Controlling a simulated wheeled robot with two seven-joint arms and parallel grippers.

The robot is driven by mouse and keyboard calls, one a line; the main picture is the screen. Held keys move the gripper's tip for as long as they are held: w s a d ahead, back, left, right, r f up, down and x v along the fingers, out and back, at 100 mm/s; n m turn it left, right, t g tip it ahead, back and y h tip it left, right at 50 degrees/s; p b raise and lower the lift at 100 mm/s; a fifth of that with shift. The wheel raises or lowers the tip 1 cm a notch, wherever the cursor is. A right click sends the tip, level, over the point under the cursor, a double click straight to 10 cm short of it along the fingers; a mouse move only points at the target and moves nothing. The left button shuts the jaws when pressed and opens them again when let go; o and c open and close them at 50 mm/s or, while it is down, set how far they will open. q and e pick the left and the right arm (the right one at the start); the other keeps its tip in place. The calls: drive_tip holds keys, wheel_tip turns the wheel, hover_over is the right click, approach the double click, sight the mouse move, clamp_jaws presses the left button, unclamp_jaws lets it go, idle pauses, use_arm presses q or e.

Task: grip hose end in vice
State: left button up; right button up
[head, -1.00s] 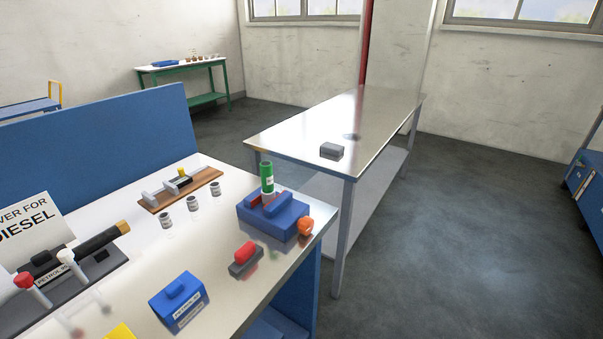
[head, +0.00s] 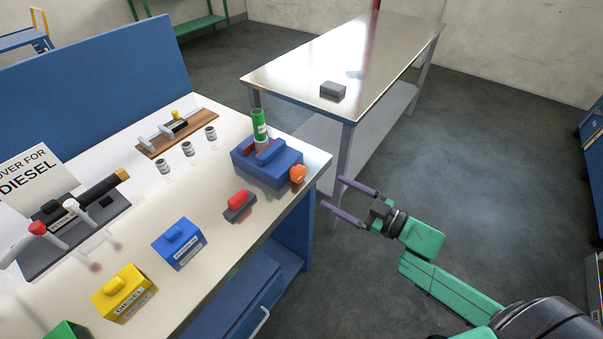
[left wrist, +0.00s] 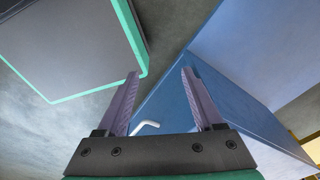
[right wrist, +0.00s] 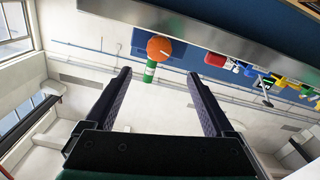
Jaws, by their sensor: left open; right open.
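The blue vice (head: 268,168) with red jaws and an orange knob (head: 298,174) sits at the bench's right corner. A green cylinder with a white label (head: 259,125) stands upright at its jaws; I cannot tell how tightly it is held. A black tube with a tan tip (head: 103,188), possibly the hose end, lies across a grey stand at left. My right gripper (head: 331,194) is open and empty, right of the bench edge; the knob also shows ahead in the right wrist view (right wrist: 159,48). My left gripper (left wrist: 158,72) is open and empty beside a blue panel.
A red and grey block (head: 239,206), a blue box (head: 180,243) and a yellow box (head: 124,292) stand along the bench front. Three small jars and a wooden board (head: 178,133) are behind. A steel table (head: 340,60) stands beyond.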

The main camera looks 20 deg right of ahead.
sight(303, 175)
drive_tip(key=x, duration=1.1)
drive_tip(key=shift+w+d+p, duration=0.1)
drive_tip(key=shift+p, duration=0.3)
drive_tip(key=c, duration=1.4)
drive_tip(key=shift+m, duration=0.4)
drive_tip(key=shift+d+m+p, duration=0.1)
drive_tip(key=shift+m+p, duration=0.8)
drive_tip(key=shift+m, duration=0.3)
drive_tip(key=shift+m+p, duration=0.5)
drive_tip(key=shift+m, duration=1)
drive_tip(key=shift+f, duration=0.1)
